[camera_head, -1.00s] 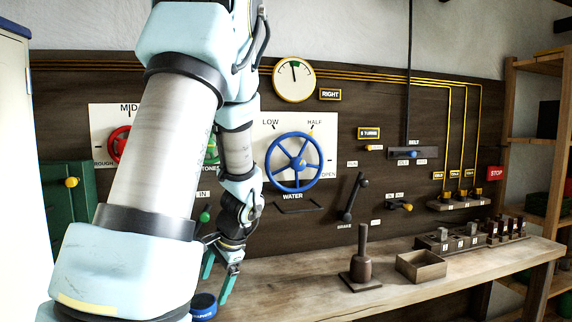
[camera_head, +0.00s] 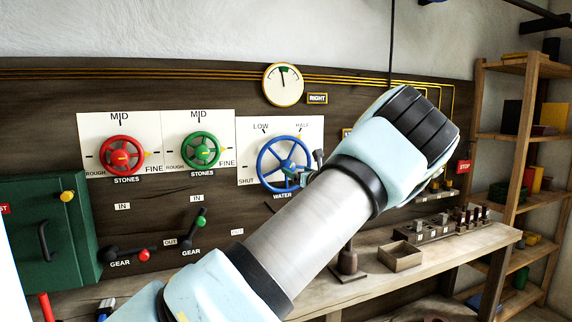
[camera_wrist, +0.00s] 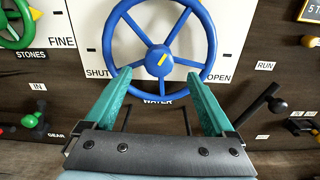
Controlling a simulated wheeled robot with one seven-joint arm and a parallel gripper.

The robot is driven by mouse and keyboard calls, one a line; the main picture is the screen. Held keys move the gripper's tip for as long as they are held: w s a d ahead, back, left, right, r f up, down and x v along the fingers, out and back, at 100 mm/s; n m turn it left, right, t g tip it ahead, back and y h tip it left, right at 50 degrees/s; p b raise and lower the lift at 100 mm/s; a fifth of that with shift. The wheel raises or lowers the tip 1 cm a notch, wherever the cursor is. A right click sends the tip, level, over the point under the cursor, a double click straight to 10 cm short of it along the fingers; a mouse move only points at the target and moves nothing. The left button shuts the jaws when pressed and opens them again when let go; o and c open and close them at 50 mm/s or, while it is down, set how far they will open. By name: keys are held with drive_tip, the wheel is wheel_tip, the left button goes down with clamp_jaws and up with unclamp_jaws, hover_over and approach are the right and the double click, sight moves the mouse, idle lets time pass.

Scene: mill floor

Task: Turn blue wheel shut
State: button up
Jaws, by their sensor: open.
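The blue wheel (camera_head: 260,163) is mounted on a white plate on the dark wall panel, above the WATER label. The plate reads SHUT at the left, LOW and HALF above; OPEN shows at the right in the wrist view. There the blue wheel (camera_wrist: 117,30) fills the upper middle, with a yellow mark at its hub. My gripper (camera_wrist: 157,82) is open, with its two green fingers apart and pointing at the lower part of the wheel. In the head view my arm hides most of the gripper.
A red wheel (camera_head: 106,155) and a green wheel (camera_head: 187,150) labelled STONES are left of the blue one. Gear levers sit below them. A round gauge (camera_head: 283,84) hangs above. A workbench (camera_head: 465,242) with an open box (camera_head: 400,258) stands below right.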

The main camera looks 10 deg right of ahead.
sight(290, 168)
drive_tip(key=w+p, duration=0.1)
drive_tip(key=w, duration=0.1)
drive_tip(key=w+p, duration=0.1)
drive_tip(key=w, duration=0.2)
drive_tip(key=w+a+p, duration=0.1)
drive_tip(key=w, duration=0.1)
drive_tip(key=shift+w+r, duration=0.15)
drive_tip(key=shift+w, duration=0.05)
drive_tip(key=shift+w+a+f+p, duration=0.1)
drive_tip(key=shift+w+p, duration=0.15)
drive_tip(key=shift+w, duration=0.1)
drive_tip(key=shift+w+a+f+p, duration=0.1)
drive_tip(key=shift+w+p, duration=0.1)
drive_tip(key=shift+w, duration=0.15)
drive_tip(key=shift+c, duration=0.2)
drive_tip(key=c, duration=1.3)
drive_tip(key=shift+f+b, duration=0.15)
drive_tip(key=shift+b, duration=0.35)
